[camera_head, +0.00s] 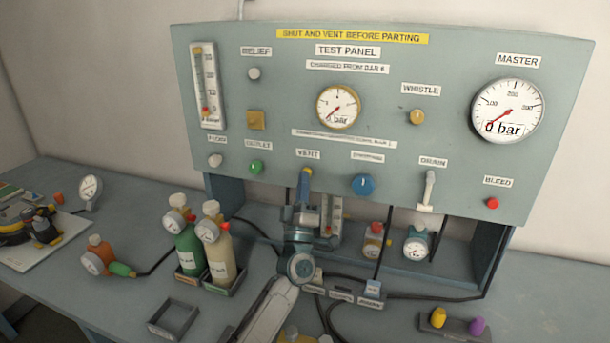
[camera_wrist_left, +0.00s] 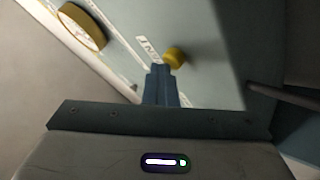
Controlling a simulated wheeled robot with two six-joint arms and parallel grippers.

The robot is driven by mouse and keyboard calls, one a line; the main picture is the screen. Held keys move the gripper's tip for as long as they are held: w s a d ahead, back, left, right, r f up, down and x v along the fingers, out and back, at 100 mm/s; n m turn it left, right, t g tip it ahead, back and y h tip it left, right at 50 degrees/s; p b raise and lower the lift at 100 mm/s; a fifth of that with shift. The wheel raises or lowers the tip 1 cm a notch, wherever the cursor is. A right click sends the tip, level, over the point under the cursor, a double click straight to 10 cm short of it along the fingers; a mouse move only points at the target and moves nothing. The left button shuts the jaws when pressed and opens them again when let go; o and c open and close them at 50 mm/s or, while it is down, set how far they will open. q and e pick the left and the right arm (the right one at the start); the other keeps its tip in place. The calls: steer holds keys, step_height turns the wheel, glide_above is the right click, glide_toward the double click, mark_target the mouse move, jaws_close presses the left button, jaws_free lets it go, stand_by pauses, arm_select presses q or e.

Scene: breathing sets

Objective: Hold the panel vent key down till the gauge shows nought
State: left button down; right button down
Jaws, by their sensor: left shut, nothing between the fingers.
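The yellow vent key (camera_head: 308,171) sits under the VENT label on the grey-green test panel (camera_head: 420,60). My left gripper (camera_head: 305,180) is shut and empty, its fingertips right at the key and hiding part of it. In the left wrist view the blue fingertips (camera_wrist_left: 160,70) overlap the lower left edge of the yellow key (camera_wrist_left: 174,56); I cannot tell how far it is pressed. My right gripper is not in view.
The master gauge (camera_head: 508,110) reads 0 bar. A blue knob (camera_head: 362,185) and a drain lever (camera_head: 429,190) are right of the vent key. Green (camera_head: 188,250) and cream (camera_head: 217,255) bottles stand left of my arm. Black hoses cross the bench.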

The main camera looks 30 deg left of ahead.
arm_select(q)
steer(key=shift+s+d+f+p, duration=0.1)
steer(key=shift+s+p, duration=0.1)
steer(key=shift+s, duration=0.2)
steer(key=shift+s+d+f+p, duration=0.1)
steer(key=shift+s+p, duration=0.1)
steer(key=shift+s, duration=0.2)
steer(key=s+p, duration=0.1)
steer(key=s, duration=0.1)
steer(key=s+d, duration=0.1)
steer(key=s, duration=0.2)
steer(key=shift+d+p, duration=0.1)
steer(key=shift+p, duration=0.3)
steer(key=shift+w, duration=0.1)
